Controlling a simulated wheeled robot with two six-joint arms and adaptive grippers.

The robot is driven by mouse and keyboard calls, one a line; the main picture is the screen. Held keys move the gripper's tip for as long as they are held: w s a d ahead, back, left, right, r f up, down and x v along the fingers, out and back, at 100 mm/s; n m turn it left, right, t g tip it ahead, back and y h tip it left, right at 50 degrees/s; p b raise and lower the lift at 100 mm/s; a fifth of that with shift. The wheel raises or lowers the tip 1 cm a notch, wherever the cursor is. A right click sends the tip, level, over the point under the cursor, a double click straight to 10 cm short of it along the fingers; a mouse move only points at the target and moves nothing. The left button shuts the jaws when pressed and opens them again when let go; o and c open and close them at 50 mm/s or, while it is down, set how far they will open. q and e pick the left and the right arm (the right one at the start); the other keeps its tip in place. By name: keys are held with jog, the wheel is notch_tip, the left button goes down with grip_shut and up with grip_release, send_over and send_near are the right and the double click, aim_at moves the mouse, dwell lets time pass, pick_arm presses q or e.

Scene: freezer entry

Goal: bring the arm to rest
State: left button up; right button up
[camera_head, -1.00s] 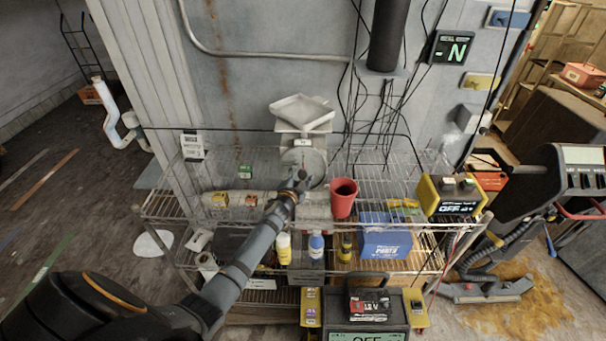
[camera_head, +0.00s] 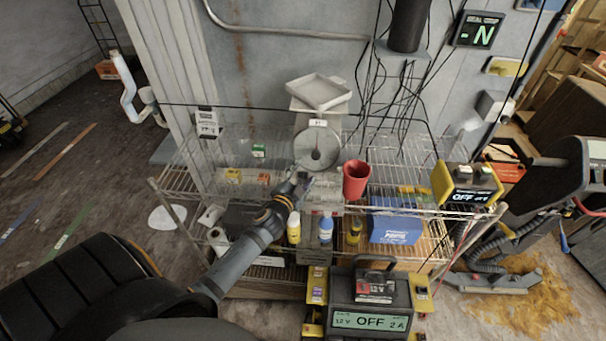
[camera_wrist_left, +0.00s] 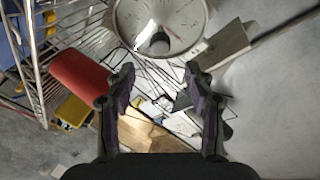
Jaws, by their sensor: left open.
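My left arm comes in from the lower left in the head view. Its gripper (camera_head: 302,180) is in front of the wire shelf's top level, left of the red cup (camera_head: 356,180) and below the round dial of the scale (camera_head: 317,148). In the left wrist view the gripper (camera_wrist_left: 163,105) has its two fingers well apart, with nothing held between them. The red cup (camera_wrist_left: 80,75) lies to the left there and the scale dial (camera_wrist_left: 160,22) at the top. My right gripper is not in view.
The wire shelf (camera_head: 225,150) carries small boxes, bottles and a blue parts bin (camera_head: 396,228). A yellow meter (camera_head: 466,187) sits at its right end. A charger box (camera_head: 370,305) stands in front. Black cables (camera_head: 385,125) hang behind. Open floor (camera_head: 60,170) lies to the left.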

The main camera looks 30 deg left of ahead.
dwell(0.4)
pick_arm(q)
jog(key=s+d+f+n+g, duration=0.2)
jog(key=s+g, duration=0.2)
jog(key=s, duration=0.4)
jog(key=s+d+f+n+g+h, duration=0.1)
jog(key=s+d+n+g, duration=0.2)
jog(key=s, duration=0.5)
jog(key=s+d+f+n+g, duration=0.2)
jog(key=s+g, duration=0.3)
jog(key=s, duration=0.3)
notch_tip(320, 180, down, 30)
jog(key=s+a+g+b, duration=0.2)
jog(key=s+a+b, duration=0.1)
jog(key=b, duration=0.2)
jog(key=s+f+g+b, duration=0.1)
jog(key=s+f+b, duration=0.2)
jog(key=s+f, duration=1.5)
notch_tip(320, 180, down, 3)
jog(key=shift+s+a+f, duration=0.1)
jog(key=shift+s+a, duration=0.3)
